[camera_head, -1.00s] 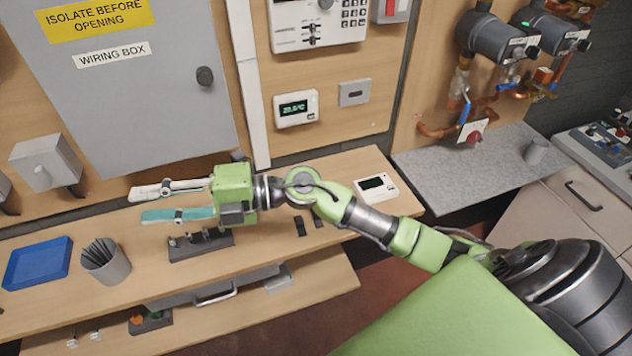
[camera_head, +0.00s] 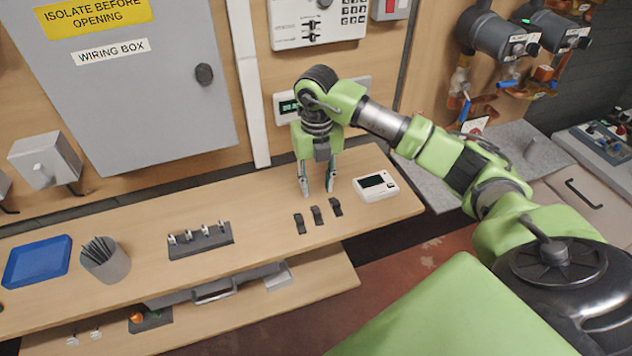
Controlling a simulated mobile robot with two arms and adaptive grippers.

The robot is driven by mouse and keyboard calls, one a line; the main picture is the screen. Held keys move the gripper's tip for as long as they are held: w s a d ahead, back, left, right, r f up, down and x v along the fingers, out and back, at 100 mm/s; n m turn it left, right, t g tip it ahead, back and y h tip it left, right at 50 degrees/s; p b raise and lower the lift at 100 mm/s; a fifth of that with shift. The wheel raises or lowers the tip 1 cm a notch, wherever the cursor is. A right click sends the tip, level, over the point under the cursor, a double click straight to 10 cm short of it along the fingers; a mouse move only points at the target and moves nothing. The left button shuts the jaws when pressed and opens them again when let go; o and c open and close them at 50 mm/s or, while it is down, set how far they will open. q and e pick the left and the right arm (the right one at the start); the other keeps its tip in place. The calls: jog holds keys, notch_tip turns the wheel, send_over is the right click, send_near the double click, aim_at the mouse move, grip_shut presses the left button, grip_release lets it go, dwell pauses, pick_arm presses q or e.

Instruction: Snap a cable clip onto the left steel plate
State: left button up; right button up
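Three small black pieces lie in a row on the wooden bench: a left one (camera_head: 300,223), a middle one (camera_head: 317,215) and a right one (camera_head: 336,207). They look like cable clips, but are too small to be sure. A dark rack (camera_head: 201,243) to their left holds several small upright metal pieces; I cannot tell whether these are steel plates. My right gripper (camera_head: 318,190) points down, just behind the black pieces, with its fingers apart and nothing visible between them. My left gripper is out of view.
A white meter (camera_head: 376,186) lies right of my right gripper. A blue tray (camera_head: 38,262) and a grey cup of dark sticks (camera_head: 105,260) stand at the bench's left. A grey wiring box (camera_head: 130,100) hangs behind. The bench between rack and black pieces is clear.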

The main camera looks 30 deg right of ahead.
aim_at(316, 210)
notch_tip(316, 210, down, 8)
jog(key=b, duration=0.5)
jog(key=shift+f, duration=0.1)
grip_shut()
jog(key=shift+r+p, duration=1.9)
jog(key=shift+r, duration=1.15)
